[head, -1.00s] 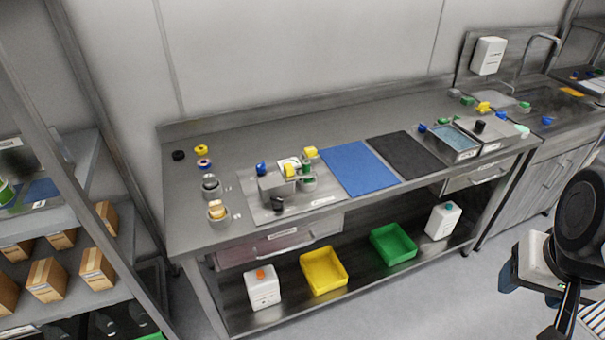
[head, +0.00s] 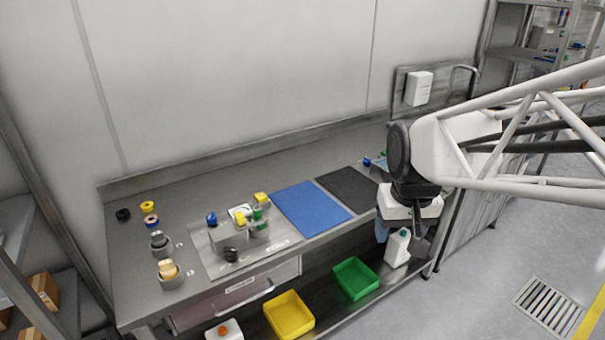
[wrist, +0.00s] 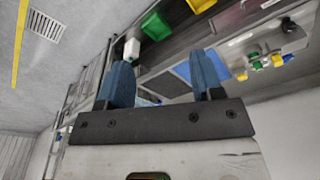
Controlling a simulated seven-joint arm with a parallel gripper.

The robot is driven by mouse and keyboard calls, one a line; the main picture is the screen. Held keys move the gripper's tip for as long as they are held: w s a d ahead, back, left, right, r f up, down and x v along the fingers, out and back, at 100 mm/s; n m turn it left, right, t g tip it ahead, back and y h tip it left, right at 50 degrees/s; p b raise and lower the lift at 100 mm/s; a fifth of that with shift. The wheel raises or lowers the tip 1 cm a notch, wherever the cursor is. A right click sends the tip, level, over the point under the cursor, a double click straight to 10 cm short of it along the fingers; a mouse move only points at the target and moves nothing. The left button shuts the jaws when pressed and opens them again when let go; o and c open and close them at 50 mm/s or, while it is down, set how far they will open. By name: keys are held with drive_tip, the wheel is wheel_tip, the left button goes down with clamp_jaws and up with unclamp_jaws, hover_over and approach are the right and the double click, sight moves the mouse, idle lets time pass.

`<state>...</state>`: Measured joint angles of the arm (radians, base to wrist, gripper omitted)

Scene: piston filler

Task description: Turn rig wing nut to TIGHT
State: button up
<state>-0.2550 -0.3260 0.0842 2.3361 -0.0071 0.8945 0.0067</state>
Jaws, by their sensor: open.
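The filler rig (head: 228,238) stands on a grey metal plate (head: 272,246) on the left part of the bench. It carries blue, yellow, green and black knobs or fittings. They are too small for me to tell which is the wing nut, or how it is turned. The rig also shows at the upper right of the wrist view (wrist: 258,64). My gripper (wrist: 165,80) is open and empty, its two blue fingers wide apart. In the head view it hangs by the bench's front edge, right of the black mat and well away from the rig.
A blue mat (head: 309,208) and a black mat (head: 350,189) lie right of the rig. Several round parts stand at the bench's left end. Yellow (head: 288,317) and green (head: 354,279) bins sit on the lower shelf. A drawer (head: 240,294) is below the rig.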

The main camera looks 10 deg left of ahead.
drive_tip(key=w+a+f+n, duration=0.25)
drive_tip(key=w+a, duration=0.35)
drive_tip(key=a, duration=0.4)
drive_tip(key=n+g, duration=0.2)
drive_tip(key=n, duration=0.2)
hover_over(231, 251)
drive_tip(key=shift+m, duration=0.25)
wheel_tip(231, 251, down, 15)
drive_tip(key=shift+d+r, duration=0.1)
drive_tip(key=shift+r, duration=0.1)
drive_tip(key=shift+s+f, duration=0.1)
drive_tip(key=shift+f, duration=0.1)
drive_tip(key=shift+f, duration=3.8)
drive_tip(key=shift+c, duration=0.2)
